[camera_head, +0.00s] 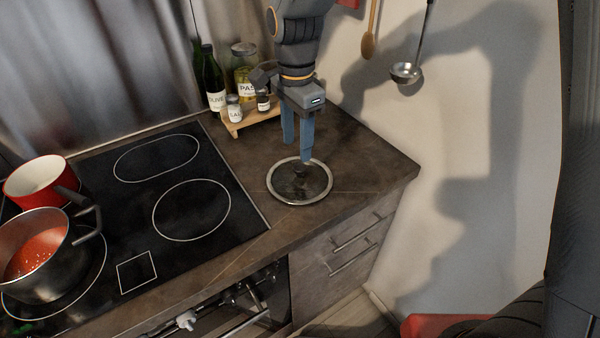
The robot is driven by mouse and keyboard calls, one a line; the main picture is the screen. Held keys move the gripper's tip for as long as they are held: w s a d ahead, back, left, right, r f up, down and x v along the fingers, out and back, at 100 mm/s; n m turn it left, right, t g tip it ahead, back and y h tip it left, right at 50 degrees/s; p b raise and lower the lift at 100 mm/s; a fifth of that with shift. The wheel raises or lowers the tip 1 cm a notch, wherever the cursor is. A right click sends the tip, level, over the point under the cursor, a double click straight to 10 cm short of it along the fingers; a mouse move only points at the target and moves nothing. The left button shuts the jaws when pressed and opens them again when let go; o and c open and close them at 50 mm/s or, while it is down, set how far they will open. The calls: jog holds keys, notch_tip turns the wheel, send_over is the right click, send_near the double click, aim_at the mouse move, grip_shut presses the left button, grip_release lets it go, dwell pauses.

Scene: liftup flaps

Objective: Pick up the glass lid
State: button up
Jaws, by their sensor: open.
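The glass lid (300,193) lies flat on the brown countertop, right of the cooktop. It is round and see-through with a pale metal rim and a dark knob in the middle. My gripper (297,150) points down just above the lid's far side. Its two blue fingers are apart, with nothing seen between them. The right fingertip overlaps the lid near the knob in this view. I cannot tell whether it touches the lid.
A black cooktop (192,210) fills the left, with a pot of red sauce (40,255) and a red saucepan (38,182). Bottles and jars stand on a small wooden rack (250,121) behind my gripper. A ladle (406,72) and wooden spoon hang on the right wall. Bare counter (365,165) lies right of the lid.

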aim_at(300, 167)
jog(key=f, duration=0.2)
jog(key=f+p, duration=0.1)
jog(key=f, duration=0.1)
jog(key=f+p, duration=0.1)
jog(key=f, duration=0.1)
jog(key=shift+d+f, duration=0.2)
jog(key=shift+d, duration=0.15)
jog(key=shift+c, duration=0.2)
grip_shut()
